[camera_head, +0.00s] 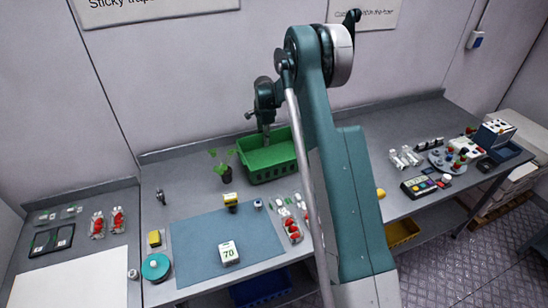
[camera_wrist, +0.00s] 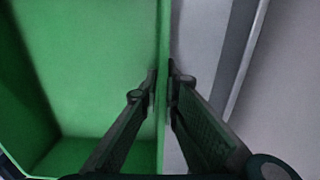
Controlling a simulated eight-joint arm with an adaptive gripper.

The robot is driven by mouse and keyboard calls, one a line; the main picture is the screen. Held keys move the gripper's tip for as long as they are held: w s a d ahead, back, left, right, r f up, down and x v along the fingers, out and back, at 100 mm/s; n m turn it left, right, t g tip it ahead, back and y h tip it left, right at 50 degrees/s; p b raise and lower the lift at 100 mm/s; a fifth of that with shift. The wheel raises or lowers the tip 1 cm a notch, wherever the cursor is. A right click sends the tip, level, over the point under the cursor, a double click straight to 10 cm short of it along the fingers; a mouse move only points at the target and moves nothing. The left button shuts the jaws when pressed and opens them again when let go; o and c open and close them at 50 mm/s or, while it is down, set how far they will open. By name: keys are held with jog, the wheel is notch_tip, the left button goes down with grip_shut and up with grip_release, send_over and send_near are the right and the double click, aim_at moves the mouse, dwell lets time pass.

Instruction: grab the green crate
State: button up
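The green crate (camera_head: 274,174) stands upright on the grey bench near the back wall, left of my arm's big link, and looks empty. My gripper (camera_head: 266,138) points down at the crate's back rim. In the wrist view the crate wall (camera_wrist: 163,45) runs between the two fingers of my gripper (camera_wrist: 163,88), one finger inside the crate and one outside. The fingertips are close together and appear to pinch the wall. The crate's right end is partly hidden by my arm in the head view.
A small green plant in a dark pot (camera_head: 227,173) stands just left of the crate. A blue mat (camera_head: 200,245) with small items lies in front. Packs of red berries (camera_head: 292,230) lie near its right edge. The back wall is close behind the crate.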

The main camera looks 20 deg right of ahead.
jog(key=shift+f, duration=0.65)
grip_shut()
jog(key=shift+r, duration=0.15)
jog(key=shift+r, duration=4.9)
